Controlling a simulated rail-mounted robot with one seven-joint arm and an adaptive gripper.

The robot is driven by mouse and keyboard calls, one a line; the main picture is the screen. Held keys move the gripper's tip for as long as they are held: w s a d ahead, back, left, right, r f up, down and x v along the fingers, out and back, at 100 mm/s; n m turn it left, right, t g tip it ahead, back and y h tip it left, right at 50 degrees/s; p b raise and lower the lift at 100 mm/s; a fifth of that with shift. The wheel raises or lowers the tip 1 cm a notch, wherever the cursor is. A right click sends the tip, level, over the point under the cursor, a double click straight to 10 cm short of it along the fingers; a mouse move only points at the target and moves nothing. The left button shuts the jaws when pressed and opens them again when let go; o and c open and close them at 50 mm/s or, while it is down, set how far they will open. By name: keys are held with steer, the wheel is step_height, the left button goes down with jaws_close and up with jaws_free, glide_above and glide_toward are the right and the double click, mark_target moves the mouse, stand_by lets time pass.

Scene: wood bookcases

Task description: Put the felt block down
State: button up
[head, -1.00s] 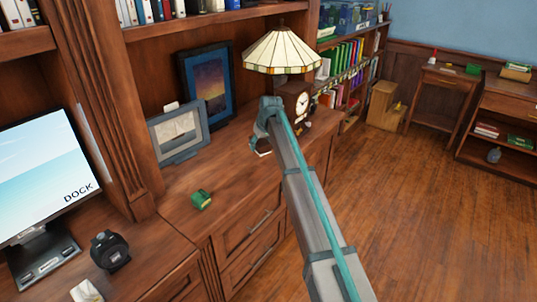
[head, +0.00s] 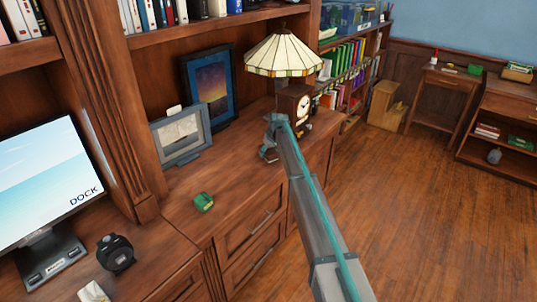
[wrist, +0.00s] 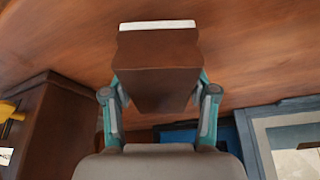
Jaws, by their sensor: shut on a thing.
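The felt block (wrist: 158,60) appears in the wrist view as a dark brown block with a white strip along its far edge. My gripper (wrist: 158,88) is shut on it, with one teal-and-grey finger on each side. In the head view my gripper (head: 269,153) is low over the wooden cabinet top (head: 235,170), between the picture frames and the clock. My arm hides most of the block there. I cannot tell whether the block touches the wood.
A clock (head: 293,104) and stained-glass lamp (head: 283,54) stand close behind my gripper. A grey picture frame (head: 181,137) and dark blue frame (head: 209,88) lean to the left. A green object (head: 204,202) sits nearer the front. Bare wood lies between.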

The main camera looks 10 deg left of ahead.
steer(key=shift+f, duration=0.7)
steer(key=shift+f, duration=0.35)
steer(key=o, duration=0.7)
steer(key=shift+s, duration=0.1)
steer(key=o, duration=0.3)
steer(key=shift+f, duration=0.15)
steer(key=shift+r, duration=0.5)
steer(key=b+v, duration=0.1)
steer(key=v, duration=1.1)
steer(key=shift+b, duration=0.4)
